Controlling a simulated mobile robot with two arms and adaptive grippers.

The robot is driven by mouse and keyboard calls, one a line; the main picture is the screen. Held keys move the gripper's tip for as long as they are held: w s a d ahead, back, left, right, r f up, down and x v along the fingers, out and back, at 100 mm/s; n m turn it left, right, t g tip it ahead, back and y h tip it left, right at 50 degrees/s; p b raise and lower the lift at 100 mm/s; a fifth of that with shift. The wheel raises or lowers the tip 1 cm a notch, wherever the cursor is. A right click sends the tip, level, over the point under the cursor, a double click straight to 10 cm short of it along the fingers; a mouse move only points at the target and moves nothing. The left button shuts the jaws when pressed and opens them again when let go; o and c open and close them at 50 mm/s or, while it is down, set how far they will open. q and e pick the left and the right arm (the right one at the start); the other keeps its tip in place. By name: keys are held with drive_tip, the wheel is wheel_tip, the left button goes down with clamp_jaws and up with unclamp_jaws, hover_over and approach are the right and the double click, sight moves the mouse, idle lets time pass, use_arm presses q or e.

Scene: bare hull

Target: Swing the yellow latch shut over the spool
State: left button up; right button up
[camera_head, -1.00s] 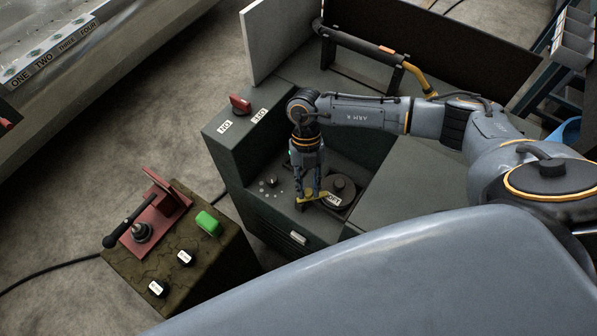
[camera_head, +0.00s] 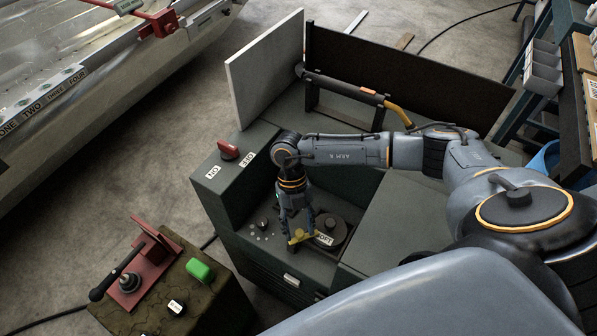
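The yellow latch (camera_head: 302,238) is a small piece in the recess of the dark green cabinet, at the left front edge of the round dark spool (camera_head: 333,226). The spool lies flat with a knob on top and a white label beside the latch. My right gripper (camera_head: 298,236) points down at the latch, with its fingertips at the yellow piece. The fingers partly hide the latch, and I cannot tell whether they are closed on it. My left gripper is not in view.
The cabinet (camera_head: 215,190) has a red switch (camera_head: 228,150) on its upper left ledge. A pale upright panel (camera_head: 265,68) and a dark back wall stand behind. A box with a red lever bracket (camera_head: 145,270) and green button (camera_head: 200,271) stands at lower left.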

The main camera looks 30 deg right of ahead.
drive_tip(key=v, duration=1.2)
idle(0.4)
